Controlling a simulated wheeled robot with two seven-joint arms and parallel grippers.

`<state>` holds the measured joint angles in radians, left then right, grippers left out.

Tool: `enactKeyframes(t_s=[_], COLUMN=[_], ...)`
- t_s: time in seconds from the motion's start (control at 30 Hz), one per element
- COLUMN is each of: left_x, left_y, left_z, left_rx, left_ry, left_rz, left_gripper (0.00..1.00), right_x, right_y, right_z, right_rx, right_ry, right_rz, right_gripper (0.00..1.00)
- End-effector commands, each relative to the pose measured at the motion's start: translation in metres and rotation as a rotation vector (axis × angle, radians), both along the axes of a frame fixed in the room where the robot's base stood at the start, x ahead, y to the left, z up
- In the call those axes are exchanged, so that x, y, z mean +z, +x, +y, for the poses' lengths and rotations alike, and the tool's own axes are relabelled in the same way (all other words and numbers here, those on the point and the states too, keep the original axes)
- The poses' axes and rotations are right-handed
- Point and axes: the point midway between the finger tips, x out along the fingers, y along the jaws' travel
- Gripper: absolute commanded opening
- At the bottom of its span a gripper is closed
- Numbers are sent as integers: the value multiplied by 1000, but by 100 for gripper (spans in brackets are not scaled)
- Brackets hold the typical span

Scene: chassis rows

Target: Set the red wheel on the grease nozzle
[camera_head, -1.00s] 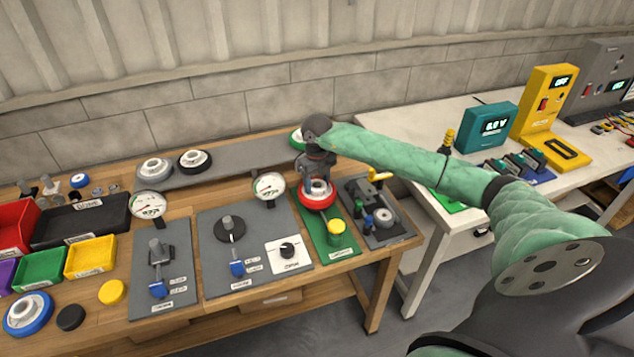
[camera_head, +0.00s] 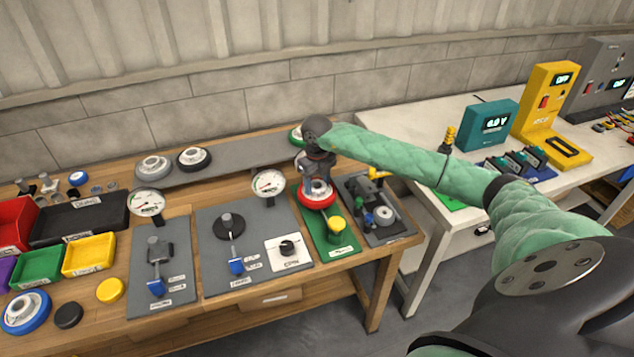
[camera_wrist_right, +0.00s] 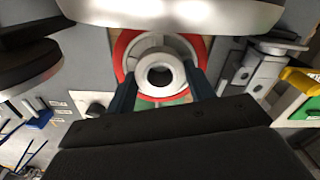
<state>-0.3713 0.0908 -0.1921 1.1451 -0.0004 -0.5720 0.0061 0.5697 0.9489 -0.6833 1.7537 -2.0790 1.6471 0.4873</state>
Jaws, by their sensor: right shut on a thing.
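The red wheel (camera_head: 317,201) has a pale hub and sits over the far part of the green board (camera_head: 340,241). My right gripper (camera_head: 318,178) comes down from above and is shut on the wheel's hub. In the right wrist view, my two dark fingers (camera_wrist_right: 162,91) grip the pale hub from both sides, with the red rim (camera_wrist_right: 121,53) around it and an open hole in the middle. I cannot make out the grease nozzle; whatever is under the wheel is hidden. I cannot tell whether the wheel touches the board. My left gripper is not in view.
A gauge (camera_head: 268,185) is close on the left, and a grey fixture board (camera_head: 385,232) on the right.

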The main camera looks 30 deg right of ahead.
Motion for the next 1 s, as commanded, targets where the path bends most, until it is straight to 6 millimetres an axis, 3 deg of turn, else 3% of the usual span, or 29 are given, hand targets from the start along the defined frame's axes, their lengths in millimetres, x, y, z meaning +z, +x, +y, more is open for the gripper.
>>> enactKeyframes(t_s=[0.7,0.73,0.8,0.83,1.0], left_x=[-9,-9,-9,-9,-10], left_y=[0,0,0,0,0], left_z=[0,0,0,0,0], left_rx=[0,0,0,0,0], left_ry=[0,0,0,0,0], left_rz=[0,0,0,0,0], left_gripper=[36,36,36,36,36], right_x=[-11,-11,-11,-12,-12], right_y=[0,0,0,0,0], right_z=[0,0,0,0,0], right_rx=[0,0,0,0,0], right_ry=[0,0,0,0,0], right_rz=[-1,-1,-1,-1,-1], right_gripper=[18,59,73,79,79])
